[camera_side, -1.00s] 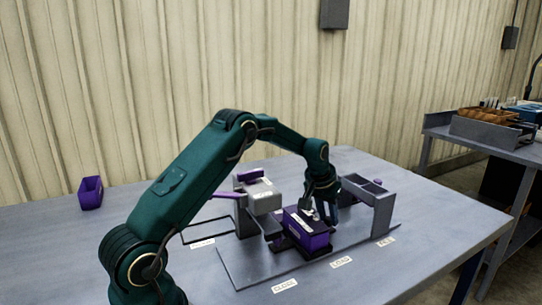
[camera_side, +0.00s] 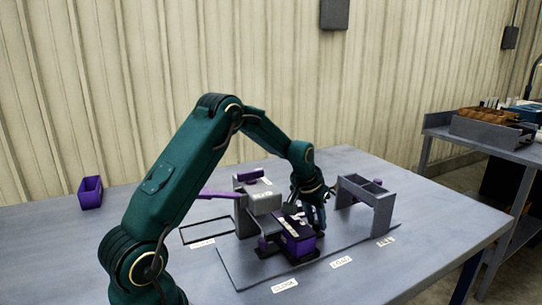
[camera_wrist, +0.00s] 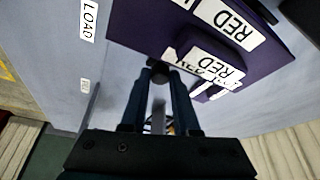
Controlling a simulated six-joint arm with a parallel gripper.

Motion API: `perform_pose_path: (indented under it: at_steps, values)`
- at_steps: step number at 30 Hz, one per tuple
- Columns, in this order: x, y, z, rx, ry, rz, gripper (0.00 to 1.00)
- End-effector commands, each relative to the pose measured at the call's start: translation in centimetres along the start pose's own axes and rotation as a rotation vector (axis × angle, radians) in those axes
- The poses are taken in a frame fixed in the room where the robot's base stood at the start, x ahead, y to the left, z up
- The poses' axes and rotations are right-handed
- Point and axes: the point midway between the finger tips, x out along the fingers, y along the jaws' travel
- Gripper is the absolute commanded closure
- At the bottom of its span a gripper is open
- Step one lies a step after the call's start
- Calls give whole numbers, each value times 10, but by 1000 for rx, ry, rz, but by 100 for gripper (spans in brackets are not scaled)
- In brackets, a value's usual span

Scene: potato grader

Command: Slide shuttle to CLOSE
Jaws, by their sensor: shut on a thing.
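The shuttle (camera_side: 299,246) is a purple block with a white label on top. It sits on the grey base plate (camera_side: 245,273), nearer the CLOSE label (camera_side: 285,286) than the LOAD label (camera_side: 341,262). My gripper (camera_side: 312,216) is at the shuttle's right, rear side. In the wrist view, my gripper's fingertips (camera_wrist: 160,72) are together on a dark round knob beside the purple shuttle top (camera_wrist: 140,28), which carries RED labels. The fingers partly hide the knob, and my wrist hides some of the shuttle's rear.
A grey housing (camera_side: 265,203) with a purple lever stands behind and left of the shuttle. A grey frame with open bins (camera_side: 366,188) stands at the right. A small purple bin (camera_side: 91,193) is at the far left. The front of the table is clear.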

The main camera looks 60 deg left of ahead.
Motion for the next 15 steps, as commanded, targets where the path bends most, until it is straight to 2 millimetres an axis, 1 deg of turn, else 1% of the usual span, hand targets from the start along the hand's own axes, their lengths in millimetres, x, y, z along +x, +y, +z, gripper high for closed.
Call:
perform_pose_path:
  at_steps: [10, 11, 12, 13, 15]
  values:
    - [-1, 0, 1, 0, 3, 1, 100]
    - [-1, 0, 1, 0, 3, 1, 63]
    - [-1, 0, 1, 0, 3, 1, 48]
    - [-1, 0, 1, 0, 3, 1, 40]
    - [-1, 0, 1, 0, 2, 1, 40]
